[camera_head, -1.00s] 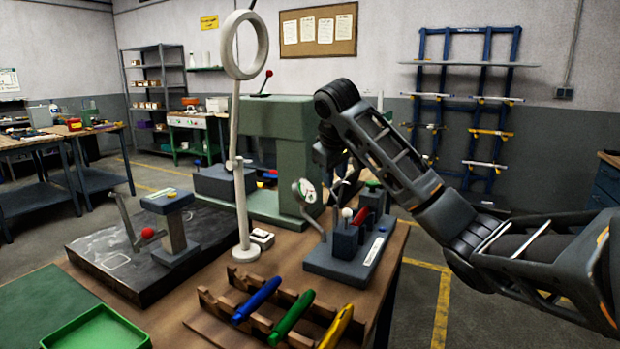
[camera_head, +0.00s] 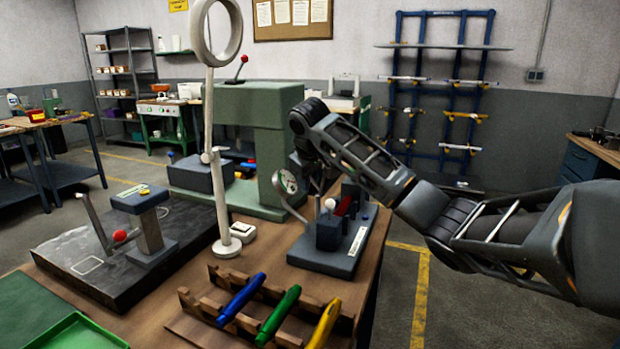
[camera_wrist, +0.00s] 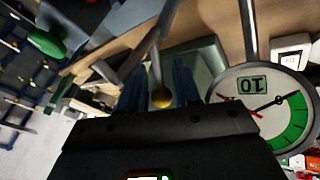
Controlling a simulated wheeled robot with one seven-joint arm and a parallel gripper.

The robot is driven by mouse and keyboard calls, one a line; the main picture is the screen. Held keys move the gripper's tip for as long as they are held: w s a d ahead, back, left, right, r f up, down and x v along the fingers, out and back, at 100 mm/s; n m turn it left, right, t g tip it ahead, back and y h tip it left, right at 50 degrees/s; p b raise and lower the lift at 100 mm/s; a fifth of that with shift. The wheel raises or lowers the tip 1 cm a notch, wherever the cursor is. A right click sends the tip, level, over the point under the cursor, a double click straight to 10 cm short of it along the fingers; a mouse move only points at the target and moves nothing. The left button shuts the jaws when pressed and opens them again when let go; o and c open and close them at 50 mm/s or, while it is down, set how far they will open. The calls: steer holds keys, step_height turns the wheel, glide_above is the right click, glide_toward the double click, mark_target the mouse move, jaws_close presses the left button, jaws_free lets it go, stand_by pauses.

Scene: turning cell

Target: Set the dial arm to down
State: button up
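The round dial (camera_head: 288,181) with a white and green face is held on a thin metal arm (camera_head: 297,213) above a dark blue-grey base (camera_head: 318,258) on the bench. In the wrist view the dial (camera_wrist: 263,107) is large at the right, marked 10 upside down. A thin rod with a gold ball (camera_wrist: 161,98) shows near the middle there. My gripper (camera_wrist: 160,88) points down beside the dial. Its two bluish fingers look apart, with the ball seen between them; I cannot tell whether they touch it. In the head view my arm hides most of the gripper.
A tall white ring stand (camera_head: 225,245) and a green machine (camera_head: 262,150) stand close by on the left. A rack (camera_head: 190,305) with blue, green and yellow handles lies in front. A dark plate (camera_head: 75,275) with a red-knobbed lever is further left.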

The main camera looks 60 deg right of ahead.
jaws_close()
stand_by(0.3)
